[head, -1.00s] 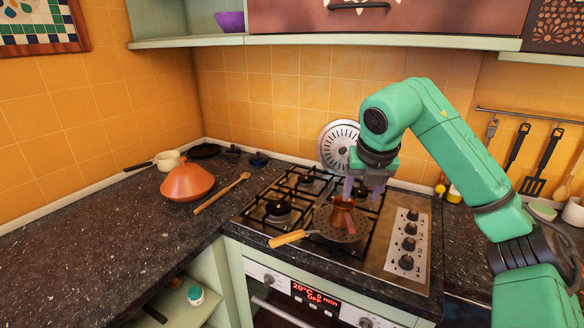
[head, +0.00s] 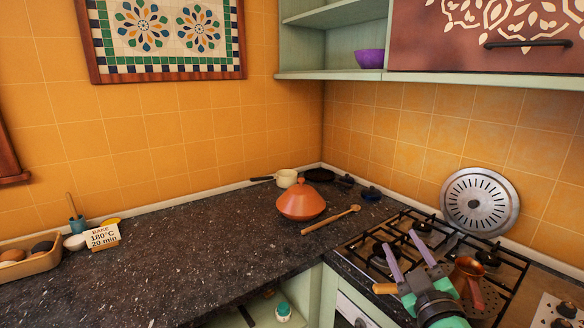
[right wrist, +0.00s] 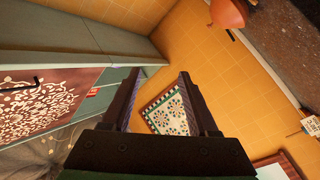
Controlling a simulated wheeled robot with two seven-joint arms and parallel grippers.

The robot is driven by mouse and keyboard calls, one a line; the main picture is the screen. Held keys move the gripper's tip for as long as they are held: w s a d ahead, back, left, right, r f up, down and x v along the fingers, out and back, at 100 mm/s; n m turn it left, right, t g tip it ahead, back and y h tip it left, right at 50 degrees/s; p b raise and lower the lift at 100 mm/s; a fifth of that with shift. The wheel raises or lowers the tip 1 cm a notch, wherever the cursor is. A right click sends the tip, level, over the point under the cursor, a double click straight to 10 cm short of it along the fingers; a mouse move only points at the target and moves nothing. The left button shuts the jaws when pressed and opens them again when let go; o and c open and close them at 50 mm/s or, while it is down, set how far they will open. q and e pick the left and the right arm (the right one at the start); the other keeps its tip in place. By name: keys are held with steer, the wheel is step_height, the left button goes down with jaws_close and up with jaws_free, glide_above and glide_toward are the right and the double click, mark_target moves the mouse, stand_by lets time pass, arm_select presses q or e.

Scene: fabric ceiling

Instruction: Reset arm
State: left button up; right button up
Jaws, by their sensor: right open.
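My right gripper (head: 400,240) is at the lower right of the head view, over the front of the stove. Its two purple fingers are apart with nothing between them. In the right wrist view its fingers (right wrist: 160,75) are also spread and empty, with wall and ceiling-side cupboards beyond. My left gripper is in neither view.
The stove (head: 350,245) holds a pan with a wooden handle (head: 385,288), partly hidden by my gripper. An orange tagine (head: 301,203) and wooden spoon (head: 331,220) lie left of it. A round perforated metal disc (head: 480,202) leans on the wall. The left counter is mostly clear.

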steer(key=s+d+f+m+g+h, duration=0.15)
steer(key=s+f+g, duration=0.25)
steer(key=f, duration=0.6)
steer(key=s+d+f+m+g, duration=0.25)
steer(key=s+f+g, duration=0.2)
steer(key=f, duration=0.45)
steer(key=s+a+f+m+g+y, duration=0.1)
steer(key=s+a+f+g+y, duration=0.15)
steer(key=s+f+g, duration=0.65)
steer(key=s+f, duration=0.3)
steer(key=f, duration=0.9)
steer(key=s+f, duration=0.3)
steer(key=f, duration=0.9)
steer(key=s+d+f+h, duration=0.1)
steer(key=s+d+f, duration=0.1)
steer(key=s+f, duration=1.3)
steer(key=shift+s+g, duration=0.35)
steer(key=shift+s, duration=0.65)
